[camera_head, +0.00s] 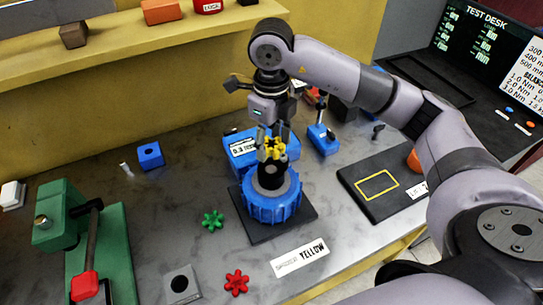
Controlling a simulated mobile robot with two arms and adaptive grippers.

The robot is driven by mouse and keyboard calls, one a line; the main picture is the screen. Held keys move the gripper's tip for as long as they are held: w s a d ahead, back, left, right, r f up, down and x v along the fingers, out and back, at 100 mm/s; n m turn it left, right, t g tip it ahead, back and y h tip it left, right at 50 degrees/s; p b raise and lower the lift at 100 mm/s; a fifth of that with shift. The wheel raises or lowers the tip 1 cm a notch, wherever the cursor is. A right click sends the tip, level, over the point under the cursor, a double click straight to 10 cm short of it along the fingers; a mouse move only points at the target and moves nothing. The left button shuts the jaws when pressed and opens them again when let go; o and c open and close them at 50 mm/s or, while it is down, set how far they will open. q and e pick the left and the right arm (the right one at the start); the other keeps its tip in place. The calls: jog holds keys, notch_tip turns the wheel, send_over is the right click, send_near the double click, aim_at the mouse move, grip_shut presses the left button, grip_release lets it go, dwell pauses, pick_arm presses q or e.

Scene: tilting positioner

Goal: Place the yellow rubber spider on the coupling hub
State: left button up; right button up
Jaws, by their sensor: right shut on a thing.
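The yellow rubber spider (276,148) is between the fingertips of my right gripper (271,144), which is shut on it. It is right over the black coupling hub (271,176), at the hub's top. I cannot tell whether the spider touches the hub. The hub stands upright in the middle of a round blue fixture (263,208) on a dark square base plate. My left gripper is not in view.
A green spider (213,220) and a red spider (236,282) lie on the grey bench. A "YELLOW" card (300,258) lies in front of the fixture. A green press (82,245) stands left. A blue box (245,150) is behind the hub. A black mat (382,183) lies right.

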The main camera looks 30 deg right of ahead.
aim_at(271, 169)
notch_tip(271, 169, down, 6)
jog(key=shift+r+p, duration=0.1)
jog(key=shift+p, duration=0.6)
jog(key=shift+f+b, duration=0.3)
jog(key=shift+b, duration=0.05)
jog(key=o, duration=1.1)
jog(key=shift+r, duration=0.1)
jog(key=shift+o, duration=0.2)
